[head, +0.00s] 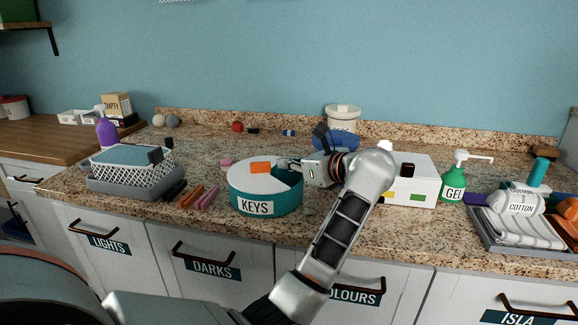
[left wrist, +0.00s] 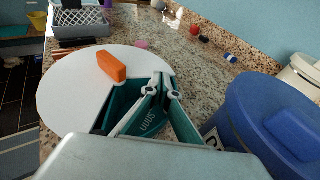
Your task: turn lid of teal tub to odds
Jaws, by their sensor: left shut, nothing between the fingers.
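The teal tub (head: 285,203) stands on the granite counter with a KEYS label on its front. Its white lid (head: 245,178) has a wedge-shaped gap and carries an orange block-shaped grip (head: 260,168). In the left wrist view the lid (left wrist: 75,95), its orange grip (left wrist: 111,66) and the gap show from above. A label inside the gap, seen turned, appears to read ODDS (left wrist: 147,123). My left gripper (head: 284,162) is shut and empty, its fingertips (left wrist: 165,80) over or in the gap, apart from the orange grip. I cannot tell their depth. My right gripper is out of view.
A white box (head: 412,180), green GEL bottle (head: 453,187) and laundry tray (head: 500,240) stand right. A blue-lidded container (left wrist: 265,115) is close to my left gripper.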

